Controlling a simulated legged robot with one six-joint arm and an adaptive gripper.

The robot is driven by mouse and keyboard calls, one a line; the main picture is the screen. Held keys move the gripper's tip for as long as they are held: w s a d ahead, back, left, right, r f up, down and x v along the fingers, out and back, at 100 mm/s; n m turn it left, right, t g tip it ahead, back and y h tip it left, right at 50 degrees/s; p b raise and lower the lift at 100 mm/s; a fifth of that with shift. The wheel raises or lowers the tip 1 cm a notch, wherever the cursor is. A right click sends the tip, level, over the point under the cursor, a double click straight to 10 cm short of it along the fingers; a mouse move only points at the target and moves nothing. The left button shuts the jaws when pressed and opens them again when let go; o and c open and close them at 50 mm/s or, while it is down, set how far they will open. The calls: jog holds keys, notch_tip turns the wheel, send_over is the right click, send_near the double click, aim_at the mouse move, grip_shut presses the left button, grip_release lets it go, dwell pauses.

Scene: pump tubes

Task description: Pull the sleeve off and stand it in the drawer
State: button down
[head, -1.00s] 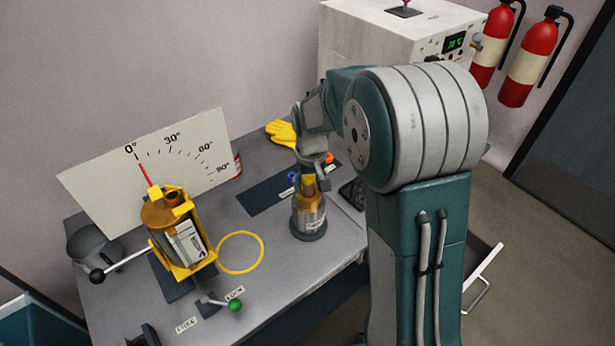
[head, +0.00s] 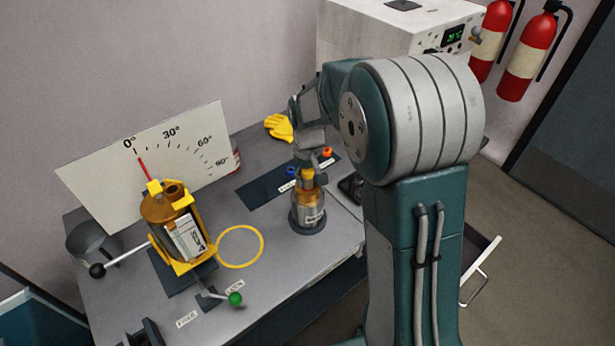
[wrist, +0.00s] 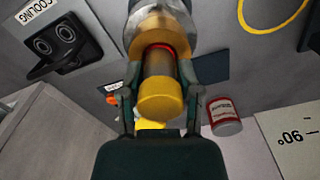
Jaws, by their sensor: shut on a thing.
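My gripper (wrist: 160,90) points down over a silver and amber cylinder (head: 307,212) standing upright on a dark round base on the bench. Its fingers are shut on a yellow-ended tube (wrist: 160,100), which looks like the sleeve, on both sides. A red ring shows where this tube meets the cylinder's mouth in the wrist view. The tube still appears lined up with the cylinder; I cannot tell how far it sits inside. A drawer (head: 482,262) with a pale front edge and bar handle stands open at lower right, partly behind my arm; its inside is mostly hidden.
An amber pump in a yellow frame (head: 178,230) stands at left, with black-knobbed and green-knobbed levers. An angle board (head: 100,185) is behind it. A yellow ring (head: 240,268) marks bare bench. Yellow gloves (head: 280,127) and a white machine (head: 365,45) are behind.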

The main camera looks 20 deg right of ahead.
aim_at(308, 170)
jog(key=shift+r, duration=0.7)
dwell(0.3)
jog(key=shift+r, duration=2.2)
